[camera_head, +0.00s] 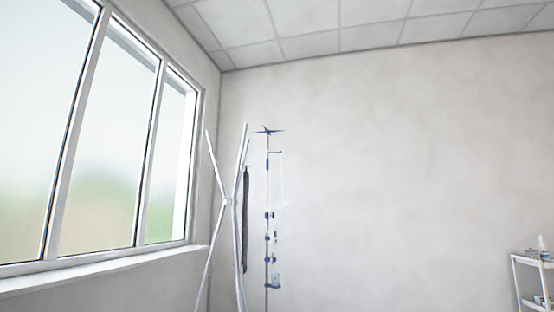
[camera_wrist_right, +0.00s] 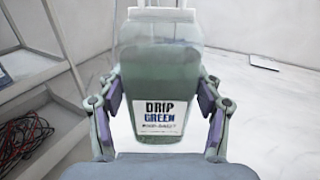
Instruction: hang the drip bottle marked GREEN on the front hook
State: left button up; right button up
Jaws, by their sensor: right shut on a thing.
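The drip bottle marked GREEN (camera_wrist_right: 158,70) fills the middle of the right wrist view, with its "DRIP GREEN" label facing the camera. My right gripper (camera_wrist_right: 158,108) is shut on it, one finger pad at each side. The bottle looks roughly upright in that view. A drip stand (camera_head: 267,200) with blue fittings and a spread top with hooks (camera_head: 268,131) stands in the head view, left of centre, by the back wall. Which hook is the front one is too small to tell. Neither gripper shows in the head view.
A white coat rack (camera_head: 228,201) with a dark hanging item (camera_head: 245,220) stands just left of the drip stand. A white shelf cart (camera_head: 527,285) is at the lower right. Red cables (camera_wrist_right: 22,138) lie at the left in the wrist view.

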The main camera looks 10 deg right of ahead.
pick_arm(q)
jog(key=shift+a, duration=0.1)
pick_arm(e)
jog(key=shift+r+p, duration=0.35)
jog(key=shift+r, duration=0.05)
jog(key=r+p, duration=0.2)
jog(key=p, duration=0.1)
jog(key=r+p, duration=0.2)
jog(key=r, duration=0.1)
jog(key=r+p, duration=0.3)
jog(key=shift+s+a+p, duration=0.15)
jog(key=shift+s+p, duration=0.15)
jog(key=shift+p, duration=0.05)
pick_arm(q)
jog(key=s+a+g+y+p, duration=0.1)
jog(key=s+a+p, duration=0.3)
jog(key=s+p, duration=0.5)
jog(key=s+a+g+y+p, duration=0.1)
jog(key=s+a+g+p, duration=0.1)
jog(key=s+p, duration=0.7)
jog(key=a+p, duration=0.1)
jog(key=p, duration=0.4)
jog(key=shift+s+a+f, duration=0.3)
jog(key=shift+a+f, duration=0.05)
pick_arm(e)
notch_tip(320, 180, up, 21)
jog(key=s, duration=0.2)
jog(key=shift+s+d, duration=0.2)
jog(key=shift+s, duration=0.05)
jog(key=shift+f, duration=0.1)
